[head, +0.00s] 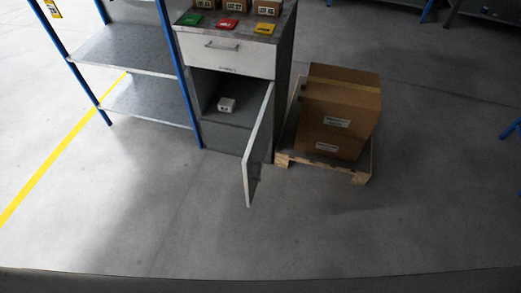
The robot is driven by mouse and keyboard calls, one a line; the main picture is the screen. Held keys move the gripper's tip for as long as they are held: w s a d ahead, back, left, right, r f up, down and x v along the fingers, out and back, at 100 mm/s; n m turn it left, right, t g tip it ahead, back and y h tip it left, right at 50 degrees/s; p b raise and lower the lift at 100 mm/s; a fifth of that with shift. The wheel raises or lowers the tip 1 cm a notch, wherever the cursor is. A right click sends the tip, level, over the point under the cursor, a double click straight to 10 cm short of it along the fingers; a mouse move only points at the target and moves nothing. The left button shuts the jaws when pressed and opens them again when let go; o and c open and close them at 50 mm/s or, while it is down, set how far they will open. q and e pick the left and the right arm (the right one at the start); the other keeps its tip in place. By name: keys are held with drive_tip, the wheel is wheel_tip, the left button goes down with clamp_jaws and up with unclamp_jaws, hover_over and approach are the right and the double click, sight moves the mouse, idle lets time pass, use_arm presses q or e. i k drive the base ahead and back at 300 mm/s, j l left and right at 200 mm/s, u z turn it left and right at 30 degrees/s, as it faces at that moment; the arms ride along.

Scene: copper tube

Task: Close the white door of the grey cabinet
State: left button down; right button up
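The grey cabinet (284,58) stands at the upper middle of the head view, with a white drawer front (227,56) that looks shut. Below the drawer, the white door (258,150) stands wide open. It is hinged on the cabinet's right side and its free edge points toward me. A small white box (227,104) sits inside the open compartment. Neither of my grippers is in view, so their state is hidden.
A cardboard box (340,112) on a wooden pallet (324,168) stands right of the door. A blue-posted shelf (148,99) stands close on the cabinet's left. Green, red and yellow cards and small boxes lie on the cabinet top. The floor in front is clear.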

sight(253, 161)
drive_tip(key=i+l+u, duration=0.5)
drive_tip(key=i+l, duration=0.35)
drive_tip(key=l, duration=0.15)
